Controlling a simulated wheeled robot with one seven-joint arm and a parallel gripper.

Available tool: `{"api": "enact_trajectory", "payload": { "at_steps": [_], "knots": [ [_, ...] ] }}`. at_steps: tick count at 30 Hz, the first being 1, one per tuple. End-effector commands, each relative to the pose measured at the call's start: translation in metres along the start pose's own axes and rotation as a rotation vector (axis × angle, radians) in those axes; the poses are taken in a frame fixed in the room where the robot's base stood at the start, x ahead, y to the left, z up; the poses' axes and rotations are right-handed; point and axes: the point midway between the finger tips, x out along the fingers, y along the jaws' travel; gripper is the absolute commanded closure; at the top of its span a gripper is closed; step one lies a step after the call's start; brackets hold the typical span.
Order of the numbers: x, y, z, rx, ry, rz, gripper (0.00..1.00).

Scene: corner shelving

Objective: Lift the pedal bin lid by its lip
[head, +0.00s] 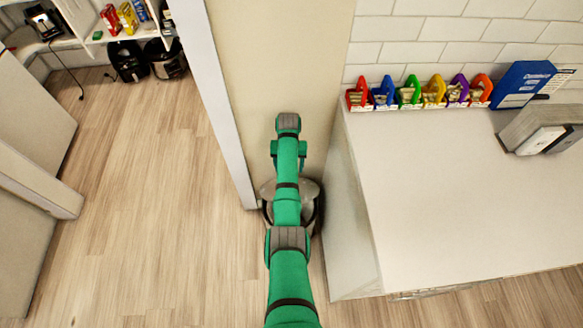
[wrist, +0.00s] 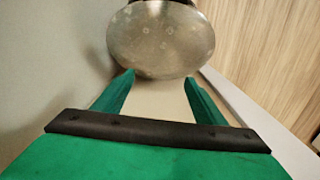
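The pedal bin (head: 312,205) stands on the floor between the wall end and the white counter, largely covered by my green arm in the head view. Its round grey metal lid (wrist: 160,38) fills the top middle of the wrist view, and a bit of it shows beside my arm (head: 267,189). My gripper (wrist: 159,78) is open, its two green fingers apart and pointing at the lid's near edge. Nothing is between the fingers. I cannot tell whether the fingertips touch the lid.
The white counter (head: 450,200) stands close on the right, with several coloured packets, a blue box (head: 522,84) and a grey holder (head: 540,128) on it. A beige wall (head: 245,70) is behind the bin. Open wooden floor (head: 150,200) lies to the left.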

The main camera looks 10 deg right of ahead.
Motion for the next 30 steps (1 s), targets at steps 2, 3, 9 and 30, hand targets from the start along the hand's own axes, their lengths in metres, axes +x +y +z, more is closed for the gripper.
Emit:
{"api": "enact_trajectory", "payload": {
  "at_steps": [2,3,9,30],
  "knots": [
    [0.000,-0.004,0.000,-0.005,0.000,0.000,0.21],
    [0.000,-0.004,0.000,-0.006,0.000,0.000,0.21],
    [-0.001,-0.001,0.000,-0.002,0.000,0.001,0.21],
    [-0.096,-0.005,0.001,-0.008,0.002,0.001,0.21]
  ]
}}
